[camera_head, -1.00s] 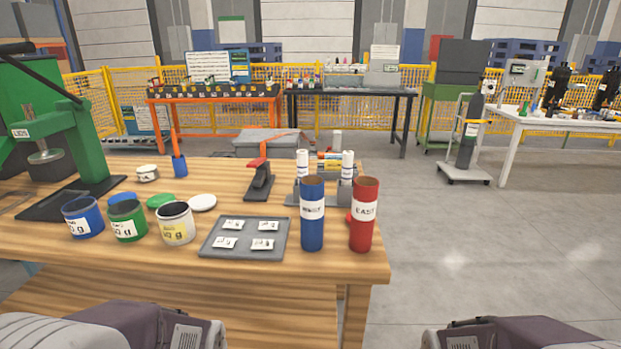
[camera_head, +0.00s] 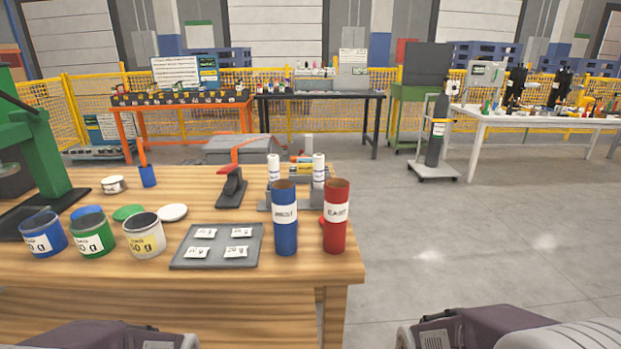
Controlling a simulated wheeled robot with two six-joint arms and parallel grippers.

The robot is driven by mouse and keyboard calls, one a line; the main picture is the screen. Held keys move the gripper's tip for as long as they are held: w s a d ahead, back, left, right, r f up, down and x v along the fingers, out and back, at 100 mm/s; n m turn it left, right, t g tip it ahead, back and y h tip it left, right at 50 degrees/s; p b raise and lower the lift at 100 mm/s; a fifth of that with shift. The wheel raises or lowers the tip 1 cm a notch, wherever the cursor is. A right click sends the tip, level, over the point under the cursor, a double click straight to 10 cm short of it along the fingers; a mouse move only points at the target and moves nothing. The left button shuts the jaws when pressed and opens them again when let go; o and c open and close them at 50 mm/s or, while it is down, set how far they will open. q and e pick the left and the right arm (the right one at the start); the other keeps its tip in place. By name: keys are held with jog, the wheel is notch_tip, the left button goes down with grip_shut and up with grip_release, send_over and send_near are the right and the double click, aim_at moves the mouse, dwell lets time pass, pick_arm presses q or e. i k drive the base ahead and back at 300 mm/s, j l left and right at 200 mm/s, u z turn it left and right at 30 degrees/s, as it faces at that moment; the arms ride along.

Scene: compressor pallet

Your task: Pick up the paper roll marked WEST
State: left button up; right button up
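The WEST paper roll is most likely the upright blue tube (camera_head: 285,232) with a white label near the table's right front corner; its lettering is blurred. An upright red tube (camera_head: 336,236) stands just right of it, with a blurred label that seems to read EAST. Both tubes are open at the top and stand slightly apart. Parts of my two arms show at the bottom left and bottom right edges. Neither gripper's fingers are in the picture, and nothing of mine touches the tubes.
A grey tray (camera_head: 183,262) with several labelled packets lies left of the blue tube. Blue, green and white cans (camera_head: 145,242) stand further left. A black stapler-like tool (camera_head: 232,190) and two small white rolls stand behind. Floor right of the wooden table (camera_head: 300,271) is clear.

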aim_at(318, 169)
jog(key=i+l+u, duration=0.15)
jog(key=l+u, duration=0.95)
jog(key=l, duration=0.25)
